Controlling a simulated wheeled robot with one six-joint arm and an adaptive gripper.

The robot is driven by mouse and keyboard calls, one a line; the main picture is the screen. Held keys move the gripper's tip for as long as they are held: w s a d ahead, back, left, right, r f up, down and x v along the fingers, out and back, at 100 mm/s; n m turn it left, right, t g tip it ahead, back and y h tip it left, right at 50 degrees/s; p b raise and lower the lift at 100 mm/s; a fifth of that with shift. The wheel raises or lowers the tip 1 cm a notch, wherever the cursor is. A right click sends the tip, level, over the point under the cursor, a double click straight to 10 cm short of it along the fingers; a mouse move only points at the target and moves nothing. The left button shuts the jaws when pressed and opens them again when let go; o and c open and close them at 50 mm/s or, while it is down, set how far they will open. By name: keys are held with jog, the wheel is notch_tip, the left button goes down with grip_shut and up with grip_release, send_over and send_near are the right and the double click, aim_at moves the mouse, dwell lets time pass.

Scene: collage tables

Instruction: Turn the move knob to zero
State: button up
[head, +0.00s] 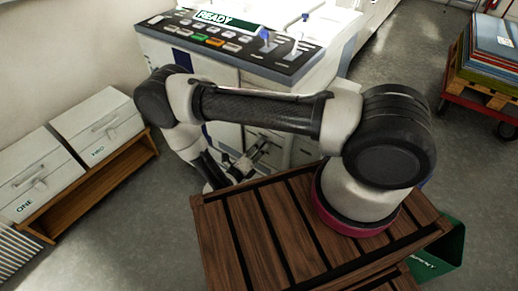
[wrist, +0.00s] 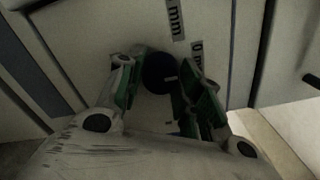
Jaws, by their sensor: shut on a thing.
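The move knob (wrist: 157,72) is a dark round knob on the pale front panel of the machine, seen in the wrist view. A short light mark shows near its right side. My gripper (wrist: 162,80) is shut on the knob, with a green-padded finger on its left and right. In the head view my gripper (head: 256,156) is at the front of the white machine (head: 225,75), low down, and my arm hides part of that front. Two grey labels sit above and right of the knob; one reads "mm" (wrist: 175,17), the other seems to read "0 m" (wrist: 197,56).
The machine's top has a button panel and a "READY" display (head: 228,20). Two white boxes (head: 98,125) stand on a wooden bench (head: 90,185) at left. A cart with stacked sheets (head: 490,50) stands at right. A green bin (head: 440,250) is at lower right. Grey floor is clear between.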

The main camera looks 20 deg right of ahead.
jog(key=o, duration=1)
jog(key=shift+o, duration=0.2)
